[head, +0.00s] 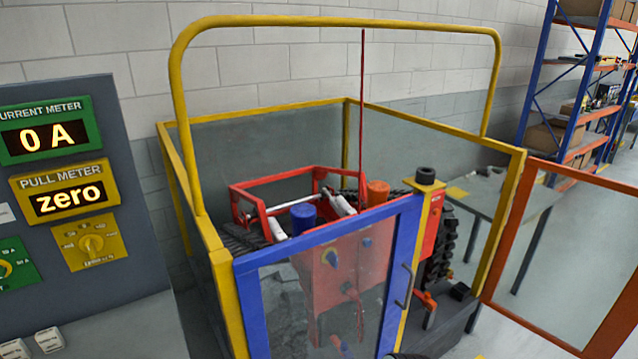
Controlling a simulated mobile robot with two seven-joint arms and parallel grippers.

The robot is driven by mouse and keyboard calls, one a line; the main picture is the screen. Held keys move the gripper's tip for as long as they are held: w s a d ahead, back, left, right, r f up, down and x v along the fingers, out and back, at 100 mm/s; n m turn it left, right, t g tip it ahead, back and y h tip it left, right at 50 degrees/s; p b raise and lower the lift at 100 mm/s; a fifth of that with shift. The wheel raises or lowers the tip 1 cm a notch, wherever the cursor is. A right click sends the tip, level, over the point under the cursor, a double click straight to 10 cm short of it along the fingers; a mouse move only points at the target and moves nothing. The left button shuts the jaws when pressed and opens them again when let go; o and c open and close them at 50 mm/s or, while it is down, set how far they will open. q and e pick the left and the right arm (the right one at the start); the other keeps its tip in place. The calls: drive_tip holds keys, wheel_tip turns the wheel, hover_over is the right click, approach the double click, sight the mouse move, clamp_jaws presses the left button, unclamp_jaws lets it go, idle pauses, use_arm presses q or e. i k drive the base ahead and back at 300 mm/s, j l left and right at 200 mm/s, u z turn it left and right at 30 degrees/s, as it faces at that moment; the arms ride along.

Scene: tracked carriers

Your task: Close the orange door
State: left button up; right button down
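The orange door (585,175) is a clear panel in an orange frame at the right. It stands open, swung outward to the right from the yellow corner post (498,225) of the cage. The blue door (325,233), with a dark handle (403,286), fills the left part of the cage front and looks shut. The opening to the right of it is uncovered. Neither of my grippers can be made out; a small dark shape at the bottom edge is too cut off to identify.
Inside the yellow-framed cage (270,108) stands a red tracked carrier (345,270) with black tracks. A meter panel (125,190) reading 0 A and zero stands at the left. A grey table (500,195) and shelving (540,90) are behind the orange door.

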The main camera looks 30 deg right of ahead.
sight(621, 320)
drive_tip(key=l+z, duration=0.15)
drive_tip(key=l, duration=1.4)
drive_tip(key=l+z, duration=0.15)
drive_tip(key=l, duration=0.4)
drive_tip(key=l+z, duration=0.1)
drive_tip(key=l, duration=0.4)
drive_tip(key=i+l+z, duration=0.15)
drive_tip(key=l, duration=0.4)
drive_tip(key=l+z, duration=0.15)
drive_tip(key=l, duration=0.4)
drive_tip(key=l+z, duration=0.15)
drive_tip(key=l, duration=0.9)
drive_tip(key=l+u, duration=0.1)
drive_tip(key=l, duration=0.25)
drive_tip(key=k+l+u, duration=0.1)
drive_tip(key=l, duration=0.25)
drive_tip(key=k+l+u, duration=0.1)
drive_tip(key=l, duration=0.25)
drive_tip(key=l+u, duration=0.8)
drive_tip(key=l, duration=0.15)
drive_tip(key=l+u, duration=0.65)
drive_tip(key=k+l+u, duration=0.1)
drive_tip(key=u, duration=0.25)
drive_tip(key=l, duration=0.1)
